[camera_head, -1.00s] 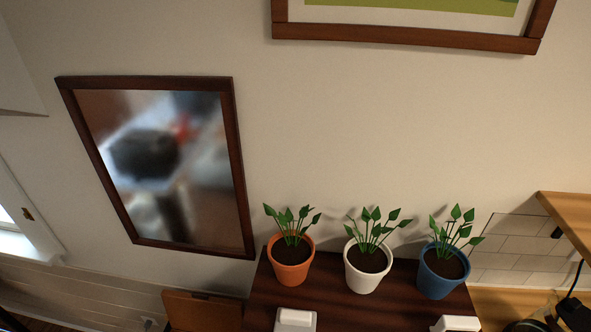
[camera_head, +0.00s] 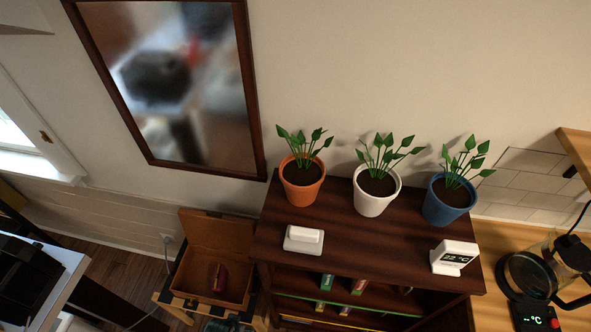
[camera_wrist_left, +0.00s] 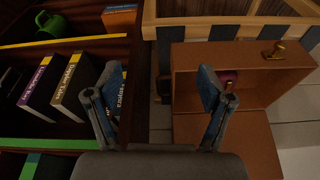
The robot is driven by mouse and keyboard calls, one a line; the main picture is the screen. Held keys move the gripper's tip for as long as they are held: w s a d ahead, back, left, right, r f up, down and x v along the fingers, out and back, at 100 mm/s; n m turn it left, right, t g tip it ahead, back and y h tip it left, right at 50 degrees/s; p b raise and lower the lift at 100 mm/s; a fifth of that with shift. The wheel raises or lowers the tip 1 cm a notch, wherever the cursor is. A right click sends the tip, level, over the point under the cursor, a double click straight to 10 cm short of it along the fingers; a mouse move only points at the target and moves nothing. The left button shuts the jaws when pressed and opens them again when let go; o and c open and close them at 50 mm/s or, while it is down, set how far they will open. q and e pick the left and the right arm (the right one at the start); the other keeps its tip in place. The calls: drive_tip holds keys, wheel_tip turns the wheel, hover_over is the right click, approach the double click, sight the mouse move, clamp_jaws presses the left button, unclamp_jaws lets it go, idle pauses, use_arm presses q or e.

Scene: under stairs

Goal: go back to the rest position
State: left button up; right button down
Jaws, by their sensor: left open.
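My left gripper (camera_wrist_left: 152,88) is open in the left wrist view, its two fingers spread wide with nothing between them. It points toward the shelf with books and the open wooden box. A small dark shape at the bottom edge of the head view, in front of the box, may be part of this gripper; too little shows to be sure. My right gripper is in neither view.
A dark wooden shelf (camera_head: 330,248) bears three potted plants, a white block (camera_head: 304,238) and a thermometer display (camera_head: 453,256). Left of it stands an open wooden box (camera_head: 203,236) holding a red item (camera_head: 220,278). A coffee maker (camera_head: 545,270) is at right.

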use_arm(q)
drive_tip(key=s+f, duration=0.4)
drive_tip(key=f, duration=0.8)
drive_tip(key=s+a+f+g, duration=0.1)
drive_tip(key=s+f, duration=0.4)
drive_tip(key=f, duration=0.8)
drive_tip(key=shift+s+f, duration=0.15)
drive_tip(key=shift+c, duration=0.2)
